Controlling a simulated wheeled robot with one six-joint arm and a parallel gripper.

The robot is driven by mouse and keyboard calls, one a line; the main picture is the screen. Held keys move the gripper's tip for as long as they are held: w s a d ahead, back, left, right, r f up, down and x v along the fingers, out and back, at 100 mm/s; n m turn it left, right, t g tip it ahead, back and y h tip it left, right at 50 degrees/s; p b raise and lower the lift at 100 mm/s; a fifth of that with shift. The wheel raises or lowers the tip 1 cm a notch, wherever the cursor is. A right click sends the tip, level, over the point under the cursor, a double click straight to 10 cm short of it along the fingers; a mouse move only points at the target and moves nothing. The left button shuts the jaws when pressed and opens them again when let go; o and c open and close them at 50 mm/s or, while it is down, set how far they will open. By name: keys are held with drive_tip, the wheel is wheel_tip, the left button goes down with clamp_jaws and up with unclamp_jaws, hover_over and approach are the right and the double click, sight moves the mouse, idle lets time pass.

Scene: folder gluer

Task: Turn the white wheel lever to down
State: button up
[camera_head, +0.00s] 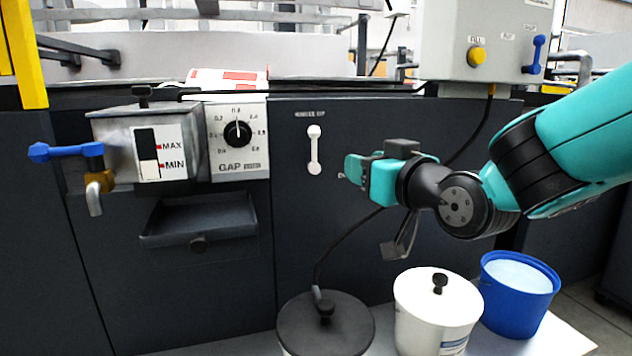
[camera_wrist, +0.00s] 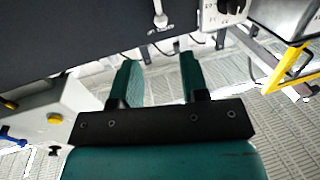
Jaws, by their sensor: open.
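The white wheel lever (camera_head: 314,150) is on the dark machine front, right of the gap dial. It stands vertical, with a broader rounded end at the top and a smaller one at the bottom. I cannot tell which end is the pivot. In the wrist view, part of the lever (camera_wrist: 160,16) shows at the top edge, beyond the fingertips. My gripper (camera_head: 351,168) is to the right of the lever, apart from it. In the wrist view, its two teal fingers (camera_wrist: 160,66) are spread with nothing between them.
A gap dial (camera_head: 237,132) and a grey tank with a blue-handled tap (camera_head: 66,151) are at left. A grey control box (camera_head: 487,45) is at upper right. Below stand a dark-lidded pot (camera_head: 300,325), a white pot (camera_head: 425,310) and a blue bucket (camera_head: 512,305).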

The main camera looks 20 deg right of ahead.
drive_tip(key=p, duration=1.1)
approach(316, 146)
drive_tip(key=p+x, duration=0.4)
drive_tip(key=x, duration=0.5)
drive_tip(key=shift+w+a, duration=0.15)
drive_tip(key=shift+w, duration=0.25)
drive_tip(key=shift+c, duration=0.5)
clamp_jaws()
